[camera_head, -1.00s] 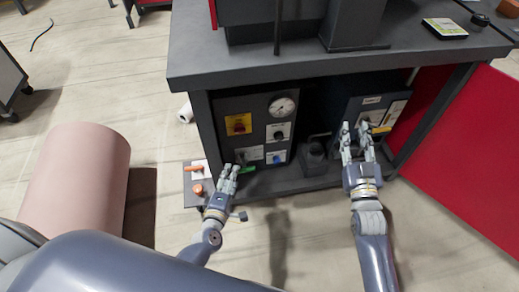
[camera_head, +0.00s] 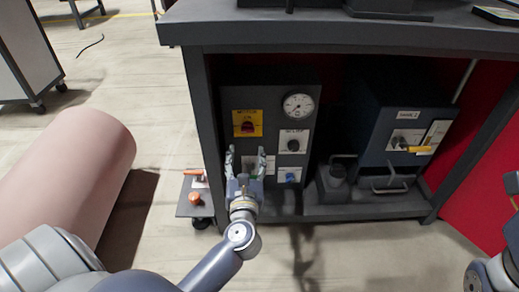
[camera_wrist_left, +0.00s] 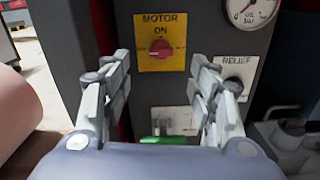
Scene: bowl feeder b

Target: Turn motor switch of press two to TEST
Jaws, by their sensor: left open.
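The motor switch is a red knob (camera_head: 247,126) on a yellow plate (camera_head: 256,116) on the dark panel under the bench. In the left wrist view the knob (camera_wrist_left: 162,49) sits under the words MOTOR and ON; I cannot read a TEST mark. Which way the knob points is unclear. My left gripper (camera_head: 246,158) is open and empty, just below the switch in the head view. In the wrist view its two fingers stand either side of the plate, apart from the knob. A bit of my right gripper (camera_head: 512,184) shows at the right edge, mostly cut off.
A pressure gauge (camera_head: 298,105), a relief knob (camera_head: 293,146) and a blue knob (camera_head: 290,177) are right of the switch. A green handle (camera_wrist_left: 165,140) lies low between my fingers. The bench top (camera_head: 330,35) overhangs above.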

